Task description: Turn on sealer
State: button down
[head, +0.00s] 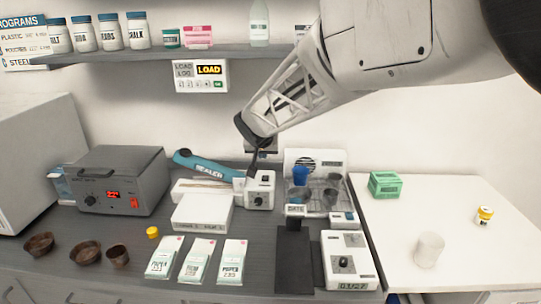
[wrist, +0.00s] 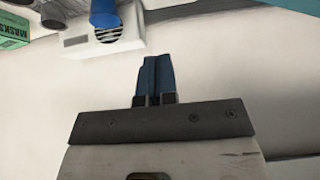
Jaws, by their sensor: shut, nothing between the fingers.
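The sealer has a teal arm (head: 205,166) lettered "SEALER", raised at a slant over a white base. At its right end is a white box (head: 260,192) with a dark knob (head: 258,201) on its front. My gripper (head: 253,170) points down just above and behind this box in the head view; I cannot tell whether it touches. In the wrist view its blue fingers (wrist: 153,75) are together with nothing between them. A teal edge (wrist: 293,5) at the top right of the wrist view may be the sealer arm.
Right of the sealer is a white vented unit (head: 315,160) with a blue cup (head: 300,176) and dark cups. A grey box with red display (head: 120,180) stands left. Paper packets (head: 200,258) lie in front. A shelf (head: 200,48) with jars is above. A green box (head: 385,184) stands right.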

send_over(265, 178)
jog(key=s, duration=0.2)
notch_tip(265, 178, down, 7)
jog(key=shift+w+f, duration=0.1)
notch_tip(265, 178, down, 3)
jog(key=shift+r, duration=0.1)
jog(key=shift+f, duration=0.75)
jog(key=shift+f+t, duration=0.3)
jog(key=shift+r, duration=0.3)
jog(key=shift+s+r, duration=0.2)
jog(key=shift+r, duration=0.3)
jog(key=shift+r, duration=0.15)
